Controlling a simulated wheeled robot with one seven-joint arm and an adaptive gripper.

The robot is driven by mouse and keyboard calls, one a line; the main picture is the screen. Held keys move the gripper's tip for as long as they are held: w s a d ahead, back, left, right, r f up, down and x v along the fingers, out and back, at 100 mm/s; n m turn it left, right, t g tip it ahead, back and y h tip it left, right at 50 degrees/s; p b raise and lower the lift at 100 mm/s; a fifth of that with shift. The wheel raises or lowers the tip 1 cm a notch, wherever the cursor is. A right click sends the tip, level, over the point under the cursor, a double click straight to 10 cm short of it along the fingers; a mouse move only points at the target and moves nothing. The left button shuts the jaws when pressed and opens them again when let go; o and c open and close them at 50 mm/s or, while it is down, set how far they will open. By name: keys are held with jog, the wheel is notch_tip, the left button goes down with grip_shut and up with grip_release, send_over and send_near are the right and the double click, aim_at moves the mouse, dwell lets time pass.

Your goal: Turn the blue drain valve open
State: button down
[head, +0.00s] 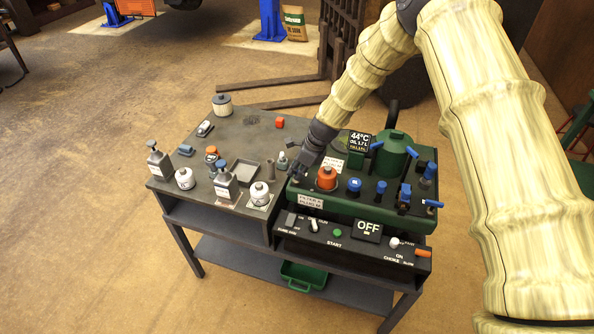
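Several blue fittings sit on the green machine (330,208) at the right of the bench. They include a blue round cap (353,184), a blue lever (433,203) sticking out at the right front corner, a blue upright fitting (404,194), and a blue handle (376,146) beside the green tank. I cannot tell by label which is the drain valve. My gripper (301,168) is dark and points down at the machine's left end, left of the orange filter (327,178) and apart from these blue fittings. Its fingers are too small and dark to read.
A control panel (345,236) with an OFF display (368,229) runs along the front. A green bin (304,276) sits on the lower shelf. A forklift stands behind.

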jog(key=shift+w+n, duration=0.1)
jog(key=shift+n, duration=0.2)
jog(key=n+g+b, duration=0.1)
jog(key=n+b, duration=0.1)
jog(key=n, duration=0.1)
jog(key=shift+g, duration=0.3)
jog(key=n+b, duration=0.1)
jog(key=n, duration=0.1)
jog(key=n+g, duration=0.1)
jog(key=n, duration=0.2)
jog(key=shift+g+b, duration=0.3)
jog(key=shift+b, duration=0.1)
jog(key=n+g+h+b, duration=0.1)
jog(key=n, duration=0.3)
jog(key=shift+n+b, duration=0.3)
jog(key=shift+b, duration=0.05)
jog(key=n+g+h+b, duration=0.1)
jog(key=n, duration=0.3)
jog(key=shift+n+h, duration=0.3)
jog(key=shift+h, duration=0.1)
jog(key=shift+r, duration=0.1)
jog(key=c, duration=1.5)
grip_release()
